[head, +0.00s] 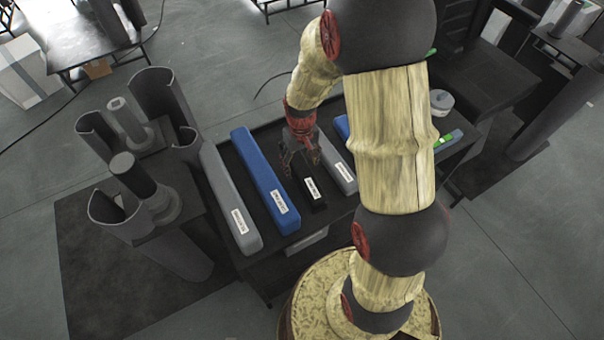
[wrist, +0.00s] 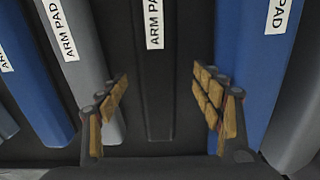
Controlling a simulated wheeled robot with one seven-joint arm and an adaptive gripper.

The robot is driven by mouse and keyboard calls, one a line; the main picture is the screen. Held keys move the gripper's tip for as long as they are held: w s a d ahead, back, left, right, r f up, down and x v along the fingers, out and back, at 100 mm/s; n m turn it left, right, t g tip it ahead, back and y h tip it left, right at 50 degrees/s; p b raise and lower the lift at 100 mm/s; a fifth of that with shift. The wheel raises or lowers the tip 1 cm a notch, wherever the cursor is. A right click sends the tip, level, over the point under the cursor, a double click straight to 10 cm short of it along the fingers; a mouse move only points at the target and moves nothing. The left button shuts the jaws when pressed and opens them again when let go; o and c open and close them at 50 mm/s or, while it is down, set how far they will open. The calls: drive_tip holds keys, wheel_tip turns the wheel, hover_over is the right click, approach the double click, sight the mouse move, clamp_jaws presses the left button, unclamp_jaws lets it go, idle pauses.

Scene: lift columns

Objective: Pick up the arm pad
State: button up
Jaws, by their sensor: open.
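Several long arm pads lie side by side on a dark table. A black arm pad (head: 313,190) with a white label lies in the middle of the row, and in the wrist view the black arm pad (wrist: 155,95) runs between my two fingers. My gripper (head: 302,165) is over its far part, fingers pointing down. In the wrist view my gripper (wrist: 161,85) is open, one finger on each side of the black pad, with nothing held. How far the fingertips are above the table is hard to tell. My arm hides part of the row's right side.
A blue pad (head: 262,180) and a grey pad (head: 230,195) lie left of the black one. Another grey pad (head: 340,165) lies close on its right, and a blue pad (head: 342,126) is mostly hidden. Dark grey cylindrical holders (head: 120,215) stand left of the table.

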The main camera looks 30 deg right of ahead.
sight(302, 169)
drive_tip(key=f, duration=0.2)
drive_tip(key=f+b, duration=0.1)
drive_tip(key=f, duration=0.2)
drive_tip(key=shift+w+d+f+b, duration=0.1)
drive_tip(key=shift+d+f+b, duration=0.1)
drive_tip(key=shift+b, duration=0.1)
drive_tip(key=shift+r, duration=0.1)
drive_tip(key=c, duration=1.6)
